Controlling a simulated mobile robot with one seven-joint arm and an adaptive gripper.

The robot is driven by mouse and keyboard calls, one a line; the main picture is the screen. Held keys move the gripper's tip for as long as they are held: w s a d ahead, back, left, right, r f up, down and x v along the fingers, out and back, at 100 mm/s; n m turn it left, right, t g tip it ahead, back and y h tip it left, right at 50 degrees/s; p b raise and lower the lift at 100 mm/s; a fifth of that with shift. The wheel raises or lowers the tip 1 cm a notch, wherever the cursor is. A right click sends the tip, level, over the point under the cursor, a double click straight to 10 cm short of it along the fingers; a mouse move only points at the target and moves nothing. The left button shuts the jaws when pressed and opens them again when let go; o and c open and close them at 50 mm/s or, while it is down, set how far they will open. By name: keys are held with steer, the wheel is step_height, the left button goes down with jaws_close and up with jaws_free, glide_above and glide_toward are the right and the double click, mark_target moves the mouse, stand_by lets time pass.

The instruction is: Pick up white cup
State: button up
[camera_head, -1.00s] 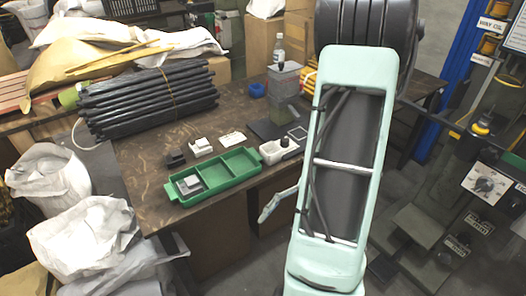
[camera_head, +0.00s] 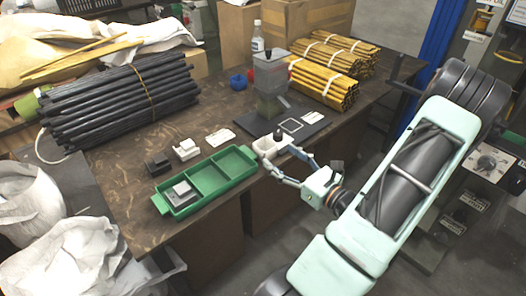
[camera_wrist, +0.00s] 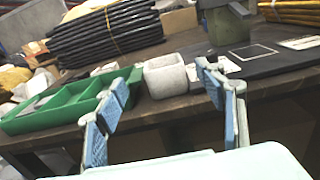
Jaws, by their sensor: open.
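The white cup (camera_head: 265,147) is a small off-white, square-sided container standing upright near the table's front edge, right of the green tray. In the wrist view the cup (camera_wrist: 168,77) appears between and beyond the two finger pads. My gripper (camera_head: 291,169) is open and empty, low at the front edge of the table, just in front of the cup. In the wrist view my gripper (camera_wrist: 163,84) has its blue-padded fingers spread wide. I see no contact with the cup.
The green divided tray (camera_head: 206,179) lies close left of the cup. Behind the cup stand a grey-green press (camera_head: 270,85) on a dark plate and a clear bottle (camera_head: 257,42). Bundles of black rods (camera_head: 120,100) and yellow rods (camera_head: 325,82) lie farther back.

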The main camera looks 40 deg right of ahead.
mark_target(262, 141)
steer(key=w+b, duration=0.1)
steer(key=w, duration=0.8)
steer(key=shift+w+a+b, duration=0.15)
steer(key=shift+b, duration=0.25)
steer(key=c, duration=1.2)
steer(key=shift+o, duration=0.2)
steer(key=shift+r, duration=0.15)
